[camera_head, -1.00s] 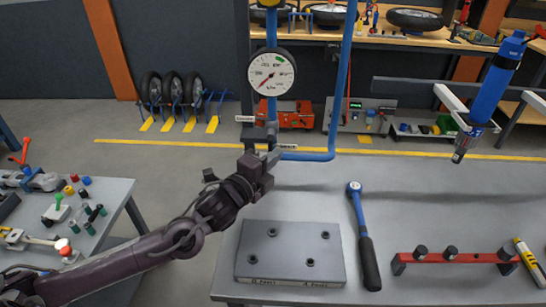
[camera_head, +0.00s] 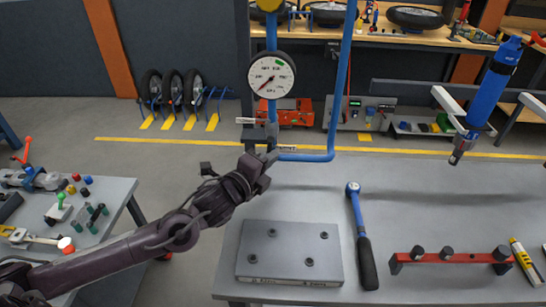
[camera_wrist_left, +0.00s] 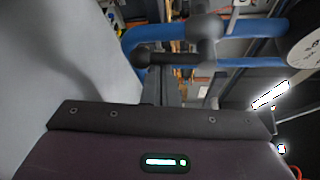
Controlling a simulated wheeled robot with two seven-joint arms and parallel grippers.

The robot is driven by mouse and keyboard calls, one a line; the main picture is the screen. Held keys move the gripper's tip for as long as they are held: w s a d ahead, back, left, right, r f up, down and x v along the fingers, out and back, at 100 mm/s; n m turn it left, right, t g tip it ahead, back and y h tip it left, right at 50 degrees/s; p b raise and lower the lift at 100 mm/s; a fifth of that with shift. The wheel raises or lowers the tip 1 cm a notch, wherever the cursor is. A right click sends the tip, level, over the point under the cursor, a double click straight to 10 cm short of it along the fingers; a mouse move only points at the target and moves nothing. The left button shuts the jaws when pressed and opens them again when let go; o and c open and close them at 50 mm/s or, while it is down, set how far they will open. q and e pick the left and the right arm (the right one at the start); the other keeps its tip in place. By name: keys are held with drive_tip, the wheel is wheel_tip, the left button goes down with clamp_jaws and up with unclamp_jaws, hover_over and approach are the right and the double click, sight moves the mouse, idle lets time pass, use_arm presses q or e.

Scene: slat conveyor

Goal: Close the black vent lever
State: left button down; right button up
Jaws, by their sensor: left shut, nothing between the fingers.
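The black vent lever (camera_wrist_left: 165,57) shows in the left wrist view as a dark rod with a rounded end, running along the blue pipe from a grey valve body (camera_wrist_left: 207,28). In the head view the valve (camera_head: 271,132) sits on the blue pipe below the round gauge; the lever is too small to make out there. My left gripper (camera_head: 267,157) is shut and empty, just below the valve. I cannot tell whether it touches the lever. In the left wrist view the gripper housing fills the bottom, apart from the lever. My right gripper is not in view.
The pressure gauge (camera_head: 271,75) and blue pipe (camera_head: 338,100) stand close to the gripper. A steel plate (camera_head: 290,253), a blue-headed wrench (camera_head: 361,235) and a red bar (camera_head: 450,256) lie on the grey bench (camera_head: 420,205). A side table (camera_head: 118,195) with small parts is at left.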

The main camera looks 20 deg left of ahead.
use_arm(q)
drive_tip(key=a+r+m+g+y+p, duration=0.1)
drive_tip(key=m+y, duration=0.1)
drive_tip(key=m, duration=0.1)
drive_tip(key=a+r+m+g+y+p, duration=0.1)
drive_tip(key=m+g+y+p, duration=0.1)
drive_tip(key=m+y, duration=0.1)
drive_tip(key=s+a+r+m+g+y+p, duration=0.1)
drive_tip(key=a+r+m+g+y+p, duration=0.1)
drive_tip(key=m, duration=0.2)
drive_tip(key=shift+s+a+y, duration=0.1)
drive_tip(key=shift+y, duration=0.2)
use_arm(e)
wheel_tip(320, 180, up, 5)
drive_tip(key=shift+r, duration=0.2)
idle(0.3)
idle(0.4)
